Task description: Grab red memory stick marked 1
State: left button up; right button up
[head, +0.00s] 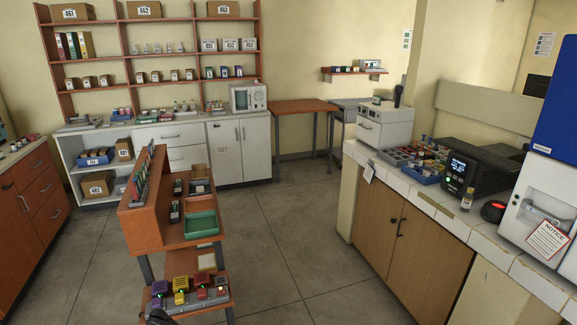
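On the low front shelf of the orange-brown rack, a grey dock (192,299) holds a row of small coloured units. A red unit (202,279) stands there, between a yellow one (181,285) and a dark one with a reddish light (221,281). A purple one (160,289) is at the left end. They may be memory sticks; no number is readable on any of them. A dark shape at the bottom edge, just below the dock, may be the tip of my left gripper (160,317); its fingers cannot be made out. My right gripper is out of view.
The orange-brown rack (139,222) above has a green tray (200,225) and small boxes. At the right, a white counter (452,214) carries a dark device with a display (461,174) and a small vial (467,200). The grey floor (275,225) between them is clear.

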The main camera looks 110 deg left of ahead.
aim_at(135, 190)
jog(key=k+u, duration=0.15)
jog(key=u, duration=0.3)
jog(key=k+j+u, duration=0.1)
jog(key=u, duration=0.35)
jog(key=k+j+u, duration=0.1)
jog(key=u, duration=0.35)
jog(key=k+j+u, duration=0.15)
jog(key=u, duration=0.25)
jog(key=k+j+u, duration=0.2)
jog(key=j, duration=0.4)
jog(key=k+j+u, duration=0.15)
jog(key=j, duration=0.5)
jog(key=k+j+u, duration=0.2)
jog(key=j, duration=0.5)
jog(key=k+j+u, duration=0.2)
jog(key=j, duration=0.5)
jog(key=j+u, duration=0.15)
jog(key=j, duration=0.95)
jog(key=k+j, duration=0.1)
jog(key=j, duration=0.35)
